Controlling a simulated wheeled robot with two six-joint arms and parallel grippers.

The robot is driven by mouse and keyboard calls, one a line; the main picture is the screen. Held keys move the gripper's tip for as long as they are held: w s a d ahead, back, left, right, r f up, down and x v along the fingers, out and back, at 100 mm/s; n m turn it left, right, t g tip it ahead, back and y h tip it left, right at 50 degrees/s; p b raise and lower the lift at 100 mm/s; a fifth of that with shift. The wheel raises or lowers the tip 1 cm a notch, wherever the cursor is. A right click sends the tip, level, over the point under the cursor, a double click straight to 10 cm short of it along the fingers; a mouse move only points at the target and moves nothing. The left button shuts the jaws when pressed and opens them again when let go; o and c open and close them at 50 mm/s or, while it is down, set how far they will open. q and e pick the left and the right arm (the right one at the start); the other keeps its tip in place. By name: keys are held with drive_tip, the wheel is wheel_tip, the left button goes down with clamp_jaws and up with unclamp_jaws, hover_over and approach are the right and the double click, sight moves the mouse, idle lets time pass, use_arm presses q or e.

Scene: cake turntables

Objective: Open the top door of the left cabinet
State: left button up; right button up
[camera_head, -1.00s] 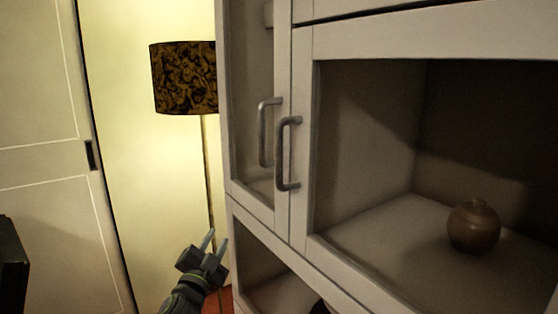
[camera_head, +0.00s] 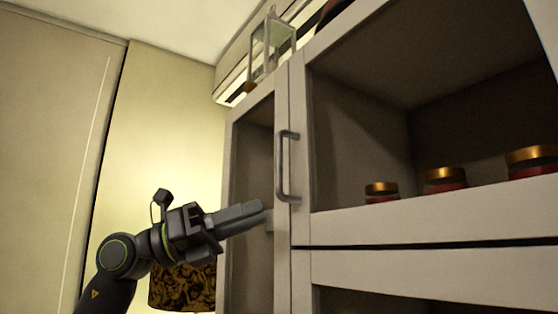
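The left cabinet (camera_head: 236,150) is the narrow white unit at the middle, seen at a steep angle, with its framed upper door area facing me. A grey bar handle (camera_head: 280,166) stands upright near the seam with the wider unit on the right. My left gripper (camera_head: 264,210) reaches in from the lower left. Its fingertips overlap the left cabinet's front, a little left of and below the bar handle, apart from it in the picture. The fingers look close together, seen nearly side-on. The gripper hides part of the front; a small pale piece shows just below the tips. My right gripper is out of view.
The wider white unit (camera_head: 420,228) on the right has a shelf with jars with gold lids (camera_head: 445,174). A glass lantern (camera_head: 270,45) stands on top of the cabinets. A dark patterned lampshade (camera_head: 183,288) is below my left arm. A pale wall lies left.

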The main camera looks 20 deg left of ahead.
use_arm(q)
drive_tip(key=s+a+r+n+t+y, duration=0.1)
drive_tip(key=s+a+r+t+y, duration=0.5)
drive_tip(key=s+a+r, duration=0.4)
drive_tip(key=shift+g+y, duration=0.5)
drive_tip(key=shift+y, duration=0.1)
drive_tip(key=p+x, duration=0.2)
drive_tip(key=x, duration=0.7)
drive_tip(key=p+x, duration=0.3)
drive_tip(key=x, duration=0.7)
drive_tip(key=shift+s+d+r+p, duration=0.15)
drive_tip(key=shift+s+r+p, duration=0.1)
drive_tip(key=shift+p, duration=0.05)
clamp_jaws()
